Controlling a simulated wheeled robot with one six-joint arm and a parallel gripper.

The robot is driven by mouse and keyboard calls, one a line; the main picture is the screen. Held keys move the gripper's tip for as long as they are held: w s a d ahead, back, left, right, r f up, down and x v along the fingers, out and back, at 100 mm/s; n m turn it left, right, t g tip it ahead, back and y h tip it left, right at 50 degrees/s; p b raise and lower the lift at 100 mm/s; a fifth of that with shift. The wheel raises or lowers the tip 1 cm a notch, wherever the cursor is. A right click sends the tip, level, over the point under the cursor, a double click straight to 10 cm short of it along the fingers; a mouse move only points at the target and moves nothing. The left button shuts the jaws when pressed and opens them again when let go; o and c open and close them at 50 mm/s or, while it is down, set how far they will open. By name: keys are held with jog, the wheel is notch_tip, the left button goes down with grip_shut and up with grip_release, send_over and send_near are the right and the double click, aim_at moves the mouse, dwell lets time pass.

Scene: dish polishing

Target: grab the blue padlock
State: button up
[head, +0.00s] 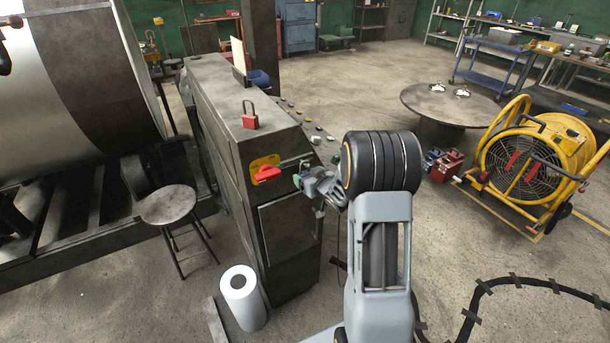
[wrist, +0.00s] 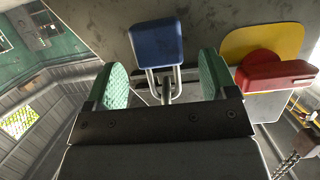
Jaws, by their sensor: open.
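The blue padlock (wrist: 157,42) shows in the wrist view, its square body just past the fingertips and its grey shackle pointing toward my gripper (wrist: 163,68). My gripper is open, with one green pad on each side of the shackle and apparent gaps on both sides. A small metal piece seems to pass at the shackle, but its detail is partly hidden. In the head view my gripper (head: 306,174) is at the front face of the dark cabinet (head: 285,225), and I cannot make out the blue padlock there.
A red rotary handle (wrist: 275,75) on a yellow plate (wrist: 262,40) sits close to the right finger. In the head view a red padlock (head: 250,116) stands on the cabinet top. A stool (head: 168,204) and a white roll (head: 243,298) stand on the floor nearby.

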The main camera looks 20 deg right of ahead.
aim_at(305, 172)
jog(key=shift+p+x, duration=0.3)
jog(key=shift+x, duration=1.2)
jog(key=shift+c, duration=0.4)
jog(key=c, duration=1)
